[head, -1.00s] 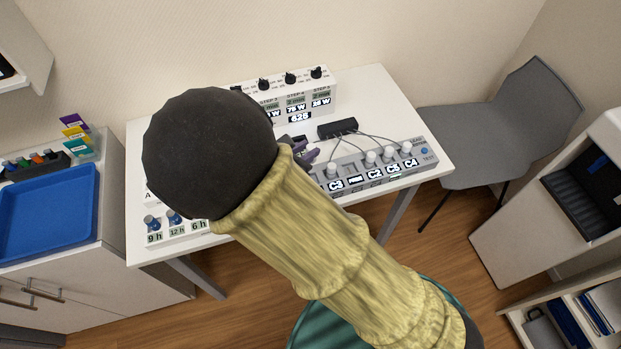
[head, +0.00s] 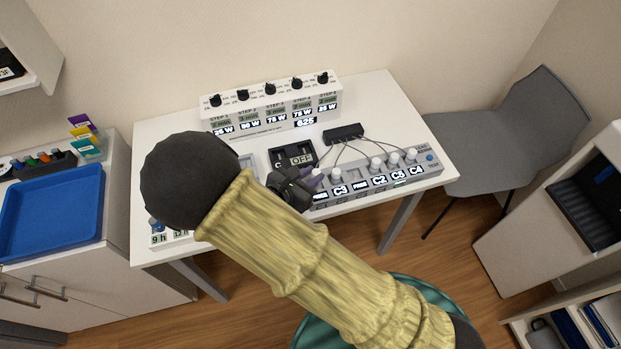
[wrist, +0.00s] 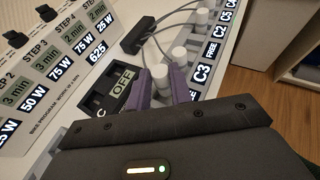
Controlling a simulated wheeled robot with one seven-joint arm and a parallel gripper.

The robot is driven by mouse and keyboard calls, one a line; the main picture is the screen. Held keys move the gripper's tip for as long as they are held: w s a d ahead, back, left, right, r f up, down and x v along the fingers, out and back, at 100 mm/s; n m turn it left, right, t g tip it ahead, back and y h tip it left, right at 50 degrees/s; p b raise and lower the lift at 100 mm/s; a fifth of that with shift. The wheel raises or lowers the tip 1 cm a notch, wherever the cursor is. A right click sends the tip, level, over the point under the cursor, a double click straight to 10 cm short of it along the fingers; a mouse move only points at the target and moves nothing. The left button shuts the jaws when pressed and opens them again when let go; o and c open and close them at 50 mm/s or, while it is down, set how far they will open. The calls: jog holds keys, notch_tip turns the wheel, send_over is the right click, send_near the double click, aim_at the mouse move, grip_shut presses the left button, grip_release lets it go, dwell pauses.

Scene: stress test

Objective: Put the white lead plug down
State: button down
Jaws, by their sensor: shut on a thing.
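My gripper (head: 311,183) has purple fingers and is at the left part of the grey lead panel (head: 436,167). In the wrist view the fingers (wrist: 160,88) are shut on a white lead plug (wrist: 159,72), whose top shows between them. The plug also shows in the head view (head: 318,174), by the leftmost FREE display. Its lower end is hidden, so I cannot tell whether it touches the panel. Another white plug (wrist: 180,57) stands close beside it, near C3. Several more plugs stand farther right by C2, C5 and C4, with thin grey leads.
A black lead hub (head: 343,133) lies behind the panel. A black box reading OFF (head: 291,155) is close left of my gripper. The white program unit (head: 270,106) stands at the table's back. A blue tray (head: 50,212) and grey chair (head: 495,130) flank the table (head: 400,100).

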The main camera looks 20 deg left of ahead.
jog(key=shift+f, duration=0.9)
jog(key=shift+f, duration=0.15)
jog(key=c, duration=1.3)
grip_release()
jog(key=shift+o, duration=0.2)
jog(key=shift+s+a+r, duration=0.1)
jog(key=shift+r, duration=0.15)
jog(key=v, duration=1.1)
jog(key=shift+s+r+b, duration=0.2)
jog(key=shift+s+b, duration=0.1)
jog(key=shift+b, duration=0.05)
